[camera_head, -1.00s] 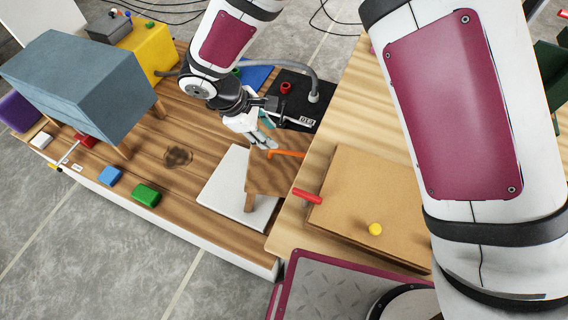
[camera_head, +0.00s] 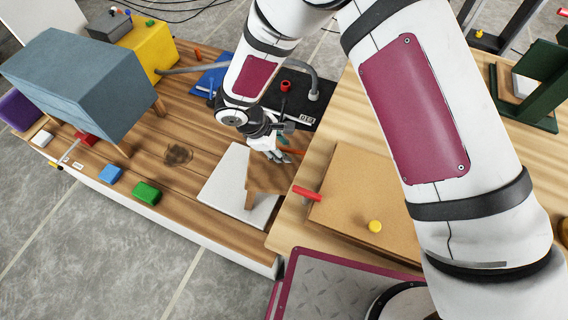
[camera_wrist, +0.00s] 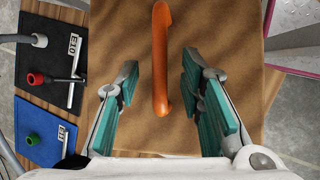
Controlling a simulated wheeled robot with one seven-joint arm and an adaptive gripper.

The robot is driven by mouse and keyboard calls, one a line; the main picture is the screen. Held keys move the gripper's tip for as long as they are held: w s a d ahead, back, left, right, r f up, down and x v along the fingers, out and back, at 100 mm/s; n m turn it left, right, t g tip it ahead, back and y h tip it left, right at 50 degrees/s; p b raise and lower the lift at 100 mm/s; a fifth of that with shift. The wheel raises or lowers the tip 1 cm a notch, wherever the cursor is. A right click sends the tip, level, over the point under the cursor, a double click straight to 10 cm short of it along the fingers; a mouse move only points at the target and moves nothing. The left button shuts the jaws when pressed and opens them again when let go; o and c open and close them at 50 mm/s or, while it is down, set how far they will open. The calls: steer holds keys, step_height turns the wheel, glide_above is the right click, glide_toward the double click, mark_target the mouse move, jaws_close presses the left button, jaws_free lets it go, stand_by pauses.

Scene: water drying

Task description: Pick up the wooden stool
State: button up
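The wooden stool (camera_head: 262,178) stands on a white mat (camera_head: 232,188) on the wooden platform. Its brown top (camera_wrist: 205,25) fills the middle of the wrist view, with an orange arched handle (camera_wrist: 160,62) along it. My gripper (camera_wrist: 160,92) is open, with one teal-padded finger on each side of the handle and gaps between them. In the head view my gripper (camera_head: 276,158) is at the stool's top and covers much of the handle. I cannot tell how far the fingertips are above the seat.
A black mat (camera_wrist: 50,60) with a red knob (camera_wrist: 36,78) and a blue mat (camera_wrist: 45,130) with a green knob (camera_wrist: 33,138) lie beside the stool. A table with a cardboard-coloured board (camera_head: 360,200) and red handle (camera_head: 306,194) is close on the right. A blue-grey cabinet (camera_head: 90,80) stands left.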

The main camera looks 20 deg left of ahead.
jaws_close()
steer(key=shift+w+r, duration=0.1)
steer(key=shift+r, duration=0.05)
